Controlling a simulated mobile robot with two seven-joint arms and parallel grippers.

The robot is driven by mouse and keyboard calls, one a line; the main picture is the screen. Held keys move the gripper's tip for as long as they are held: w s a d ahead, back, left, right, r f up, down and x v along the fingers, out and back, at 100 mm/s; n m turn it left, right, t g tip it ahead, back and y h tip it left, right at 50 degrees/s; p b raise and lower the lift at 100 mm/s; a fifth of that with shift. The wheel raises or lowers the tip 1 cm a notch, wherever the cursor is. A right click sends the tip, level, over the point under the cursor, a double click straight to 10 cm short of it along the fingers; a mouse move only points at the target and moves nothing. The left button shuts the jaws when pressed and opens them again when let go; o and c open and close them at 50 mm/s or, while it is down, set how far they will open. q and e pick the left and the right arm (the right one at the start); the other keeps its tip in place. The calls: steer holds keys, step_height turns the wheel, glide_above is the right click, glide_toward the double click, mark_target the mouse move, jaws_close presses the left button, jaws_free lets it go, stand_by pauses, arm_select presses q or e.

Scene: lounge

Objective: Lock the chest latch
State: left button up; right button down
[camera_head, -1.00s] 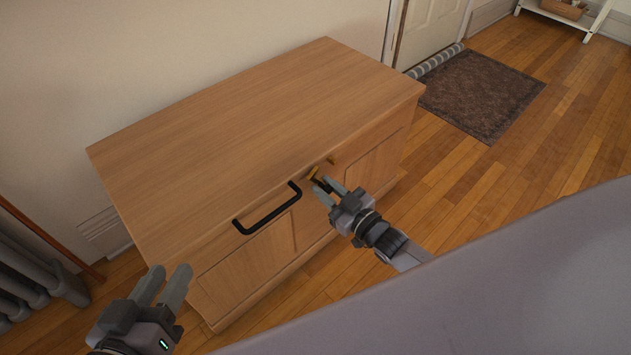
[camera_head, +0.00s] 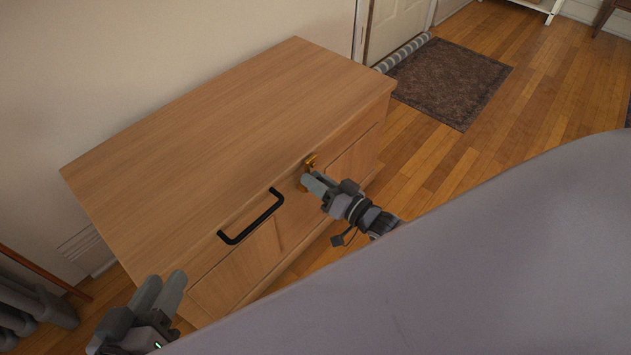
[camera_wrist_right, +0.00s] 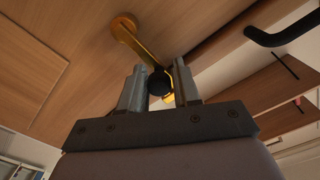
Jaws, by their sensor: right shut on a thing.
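The wooden chest (camera_head: 225,130) stands against the wall with its lid down. The brass latch (camera_head: 309,162) is on the chest's front, right of the black handle (camera_head: 252,217). In the right wrist view the latch (camera_wrist_right: 135,38) runs from a round mount on the wood down to a dark knob (camera_wrist_right: 160,84). My right gripper (camera_head: 307,181) is at the latch; its fingers (camera_wrist_right: 158,88) are on either side of the knob and shut on it. My left gripper (camera_head: 165,290) is near the chest's front left corner, away from the latch. Its jaw gap is hard to judge.
A dark patterned rug (camera_head: 450,80) lies on the wood floor near the door (camera_head: 400,25). A radiator (camera_head: 35,305) stands at the lower left. The chest top is bare. The black handle (camera_wrist_right: 280,30) also shows in the right wrist view.

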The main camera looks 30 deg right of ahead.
steer(key=shift+a+m, duration=0.2)
steer(key=shift+m, duration=0.2)
steer(key=c, duration=1)
jaws_free()
steer(key=shift+d, duration=0.1)
arm_select(q)
steer(key=shift+s+a+y+p, duration=0.3)
steer(key=shift+a+y+p, duration=0.4)
steer(key=shift+a+p, duration=0.35)
arm_select(e)
steer(key=v, duration=0.7)
steer(key=shift+s, duration=0.1)
arm_select(q)
steer(key=shift+d+r, duration=0.1)
steer(key=shift+d, duration=0.05)
